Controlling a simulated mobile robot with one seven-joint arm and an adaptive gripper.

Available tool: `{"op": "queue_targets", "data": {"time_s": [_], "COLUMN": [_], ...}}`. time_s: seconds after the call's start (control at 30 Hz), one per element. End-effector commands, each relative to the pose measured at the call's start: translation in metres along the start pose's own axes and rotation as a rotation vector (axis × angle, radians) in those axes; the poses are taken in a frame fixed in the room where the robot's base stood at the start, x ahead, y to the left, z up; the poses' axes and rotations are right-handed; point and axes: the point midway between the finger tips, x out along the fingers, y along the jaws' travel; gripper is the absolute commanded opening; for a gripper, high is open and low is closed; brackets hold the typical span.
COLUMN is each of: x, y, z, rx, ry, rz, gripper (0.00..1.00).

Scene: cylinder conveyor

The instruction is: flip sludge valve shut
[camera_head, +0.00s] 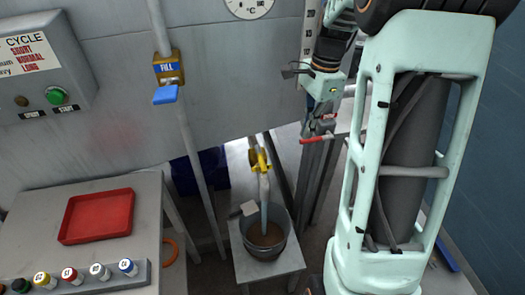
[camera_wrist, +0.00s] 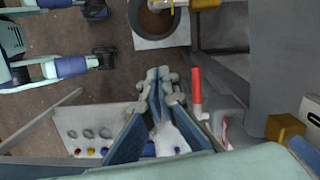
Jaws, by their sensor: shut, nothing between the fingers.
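A red lever handle (camera_head: 314,139) points left from a grey pipe beside my gripper (camera_head: 320,124). In the wrist view the red handle (camera_wrist: 196,84) lies just right of my gripper (camera_wrist: 160,76). My gripper is shut and empty; I cannot tell whether it touches the handle. A yellow valve (camera_head: 259,160) sits on the pipe above a dark bucket (camera_head: 245,248) of brown liquid. Part of a yellow fitting (camera_wrist: 205,4) shows at the wrist view's top edge, by the bucket (camera_wrist: 137,20). No label shows which one is the sludge valve.
The FILL valve (camera_head: 168,70) with a blue handle is on the left pipe. A bench (camera_head: 150,225) with a red tray (camera_head: 98,196) and several coloured-cap bottles stands at lower left. The bucket rests on a small stand (camera_head: 272,268). A control box (camera_head: 40,65) hangs at upper left.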

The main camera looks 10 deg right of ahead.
Motion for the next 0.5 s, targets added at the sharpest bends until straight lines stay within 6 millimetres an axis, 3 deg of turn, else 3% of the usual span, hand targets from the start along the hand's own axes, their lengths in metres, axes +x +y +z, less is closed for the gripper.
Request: {"op": "queue_targets", "data": {"time_s": [0.2,0.5], "x": [0.003,0.002], "y": [-0.014,-0.021], "z": [-0.004,-0.003], "rx": [0.122,0.163], "ry": [-0.133,-0.185], "rz": [-0.039,-0.057], "gripper": [0.0,0.0]}}
